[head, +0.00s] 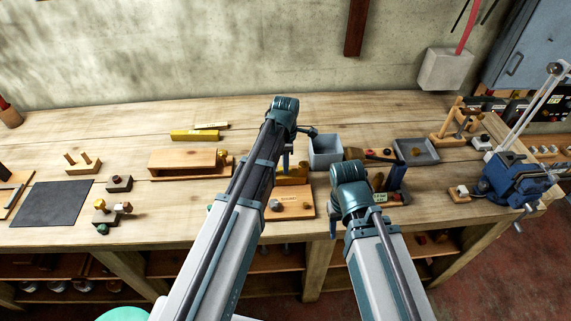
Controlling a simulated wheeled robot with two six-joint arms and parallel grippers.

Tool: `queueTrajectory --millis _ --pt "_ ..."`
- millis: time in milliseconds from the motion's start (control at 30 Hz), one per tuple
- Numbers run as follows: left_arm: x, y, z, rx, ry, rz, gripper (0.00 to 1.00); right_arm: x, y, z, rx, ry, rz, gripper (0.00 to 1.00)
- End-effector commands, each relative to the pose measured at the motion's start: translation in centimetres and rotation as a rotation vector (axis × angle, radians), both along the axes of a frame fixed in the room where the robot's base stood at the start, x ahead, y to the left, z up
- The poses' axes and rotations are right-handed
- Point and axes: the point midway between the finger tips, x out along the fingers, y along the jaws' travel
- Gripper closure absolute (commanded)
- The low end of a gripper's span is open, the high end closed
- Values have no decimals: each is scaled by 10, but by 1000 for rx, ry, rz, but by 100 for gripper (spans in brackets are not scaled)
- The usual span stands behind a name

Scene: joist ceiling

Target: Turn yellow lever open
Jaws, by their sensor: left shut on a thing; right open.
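A yellow piece (293,178), which looks like the task's yellow lever, is at the back of a wooden board on the bench, mostly behind my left arm. My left gripper (288,160) points down at this piece and is shut on it, as far as I can tell; the fingertips are small and partly hidden by my arm. The lever's angle cannot be made out. My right gripper (333,222) is open, low by the bench's front edge, to the right of the board, and mostly hidden by its own wrist.
The wooden board (296,206) carries small knobs. A grey-blue bin (325,151), a grey tray (416,151) and a blue vise (510,178) stand to the right. A wooden box (183,162) and a dark mat (52,203) lie left. The front-left bench is partly clear.

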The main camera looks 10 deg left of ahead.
Motion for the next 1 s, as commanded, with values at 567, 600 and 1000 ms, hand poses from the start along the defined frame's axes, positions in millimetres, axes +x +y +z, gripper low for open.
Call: queueTrajectory --millis 567,600,1000 --pt "1 0 0 0 -1 3 48 0 0 0 0 0 0 50" --pt "1 0 0 0 -1 3 48 0 0 0 0 0 0 50" --pt "0 0 7 0 0 2 48 0 0 7 0 0 0 50"
